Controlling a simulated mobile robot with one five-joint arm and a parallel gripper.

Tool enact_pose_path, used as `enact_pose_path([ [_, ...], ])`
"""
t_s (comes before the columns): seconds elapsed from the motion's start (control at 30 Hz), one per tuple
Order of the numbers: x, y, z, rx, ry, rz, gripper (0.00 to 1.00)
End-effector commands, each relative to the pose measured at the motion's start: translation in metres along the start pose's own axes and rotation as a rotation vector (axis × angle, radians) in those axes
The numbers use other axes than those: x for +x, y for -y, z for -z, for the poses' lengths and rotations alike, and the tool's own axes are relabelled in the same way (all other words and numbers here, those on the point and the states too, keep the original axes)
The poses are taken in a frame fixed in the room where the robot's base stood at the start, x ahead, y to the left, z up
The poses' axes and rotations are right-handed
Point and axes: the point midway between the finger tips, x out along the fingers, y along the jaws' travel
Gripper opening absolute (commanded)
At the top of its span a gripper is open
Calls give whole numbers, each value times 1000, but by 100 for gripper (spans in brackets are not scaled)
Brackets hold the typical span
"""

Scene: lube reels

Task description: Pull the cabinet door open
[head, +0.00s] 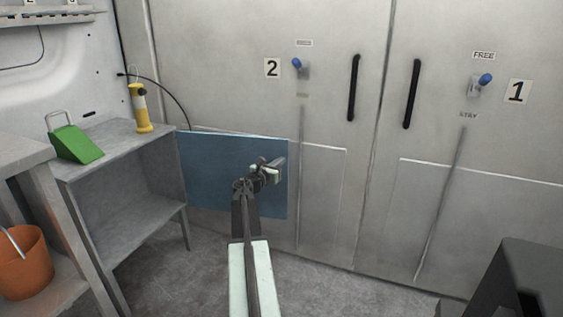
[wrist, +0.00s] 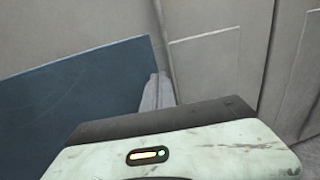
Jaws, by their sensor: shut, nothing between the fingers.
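Two large grey cabinet doors fill the back in the head view. The left door (head: 225,65) bears the label 2 and the right door (head: 470,205) the label 1. Each has a vertical black handle, the left one (head: 353,88) and the right one (head: 411,94), on either side of the seam between the doors. Both doors look closed. My gripper (head: 281,163) is shut and empty, below and left of the handles, in front of a blue panel (head: 215,180). The panel also shows in the wrist view (wrist: 70,105). The handles are out of the wrist view.
A metal shelf unit (head: 115,150) stands at left with a green wedge (head: 75,143) and a yellow lamp (head: 140,110). An orange bucket (head: 25,262) is at lower left. A dark object (head: 525,275) fills the lower right. Some floor (head: 340,292) is clear before the doors.

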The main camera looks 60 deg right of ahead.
Motion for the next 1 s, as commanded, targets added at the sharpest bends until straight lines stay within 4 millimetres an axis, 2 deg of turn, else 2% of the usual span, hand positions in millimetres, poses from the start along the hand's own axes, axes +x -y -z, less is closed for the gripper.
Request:
enact_pose_path([
  [0.2,-58,21,0,0,0,1,0],
  [0.43,-104,37,0,0,0,4,0],
  [0.6,-118,41,0,0,0,4,0],
  [0.97,-119,41,0,0,0,5,0],
  [1.0,-123,34,-1,0,0,-7,0],
])
